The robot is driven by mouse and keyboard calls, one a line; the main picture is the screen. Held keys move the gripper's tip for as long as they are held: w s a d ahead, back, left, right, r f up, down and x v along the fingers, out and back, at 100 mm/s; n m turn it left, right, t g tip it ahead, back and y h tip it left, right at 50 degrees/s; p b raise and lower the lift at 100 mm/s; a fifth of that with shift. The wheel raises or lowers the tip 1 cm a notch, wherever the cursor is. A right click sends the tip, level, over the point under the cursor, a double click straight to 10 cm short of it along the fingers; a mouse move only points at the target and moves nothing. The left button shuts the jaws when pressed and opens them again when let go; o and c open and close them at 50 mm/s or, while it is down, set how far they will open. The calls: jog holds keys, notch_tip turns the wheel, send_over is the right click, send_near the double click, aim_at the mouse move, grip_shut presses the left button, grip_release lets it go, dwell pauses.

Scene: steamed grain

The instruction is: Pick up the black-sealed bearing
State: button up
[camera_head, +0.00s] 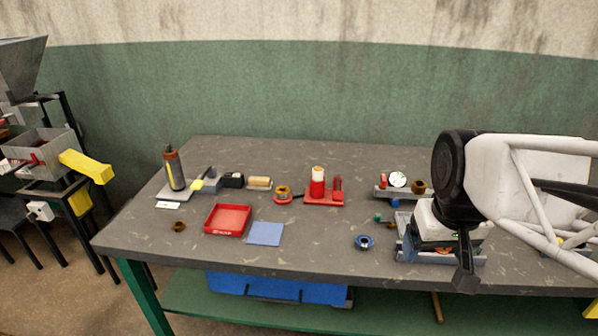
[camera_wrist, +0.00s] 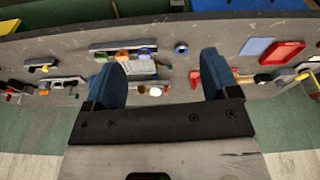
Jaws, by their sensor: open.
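I cannot clearly pick out a black-sealed bearing in either view. A blue ring-shaped part with a dark middle (camera_head: 364,241) lies alone near the bench's front edge, and it also shows in the wrist view (camera_wrist: 181,49). My gripper (camera_head: 465,274) is over the right side of the bench, to the right of this ring. In the wrist view my gripper (camera_wrist: 160,78) has its two blue fingers wide apart with nothing between them. A grey tray (camera_head: 406,252) below my gripper is partly hidden by it. In the wrist view it holds small orange, green and blue parts.
A red tray (camera_head: 228,220) and a blue square (camera_head: 265,233) lie at left centre. A small brown ring (camera_head: 178,226) lies left of them. A red stand with a white-topped cylinder (camera_head: 318,183) stands further back.

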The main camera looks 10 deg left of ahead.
jog(key=w+a+r+n, duration=0.1)
jog(key=w+a+n, duration=0.15)
jog(key=w, duration=0.45)
jog(key=w+a+r+n, duration=0.1)
jog(key=w+a, duration=0.2)
jog(key=w, duration=0.5)
jog(key=n+g, duration=0.2)
jog(key=n, duration=0.7)
send_over(283, 193)
jog(key=w, duration=0.2)
jog(key=f, duration=1.8)
jog(key=shift+s+f, duration=0.2)
jog(key=shift+f, duration=0.2)
jog(key=shift+w+a+f, duration=0.25)
jog(key=shift+a+f, duration=0.15)
jog(key=shift+f, duration=1.25)
jog(key=shift+f, duration=0.15)
